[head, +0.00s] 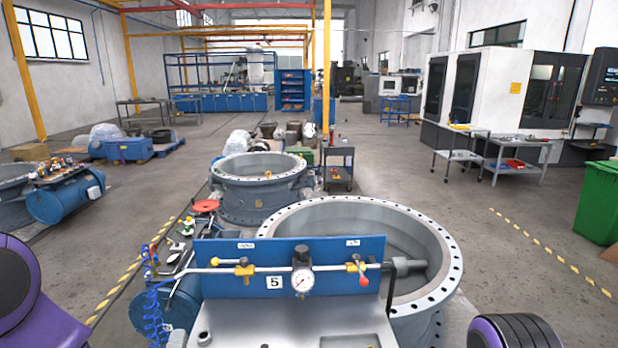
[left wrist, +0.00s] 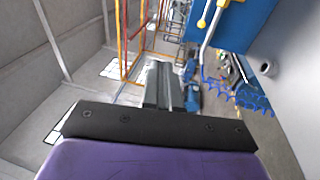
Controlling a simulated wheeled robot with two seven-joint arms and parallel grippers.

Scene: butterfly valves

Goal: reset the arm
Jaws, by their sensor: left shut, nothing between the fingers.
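My left gripper (left wrist: 165,85) shows in the left wrist view, with its grey fingers together and nothing held between them. It points past the left side of the blue panel (left wrist: 240,25), apart from it. In the head view, purple and black parts of my left arm show at the lower left edge; the left fingers are not clearly seen there. A purple and black part of my right arm shows at the lower right edge. My right gripper is out of sight.
Large flanged valve bodies (head: 440,235) stand behind. Open floor lies to the right.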

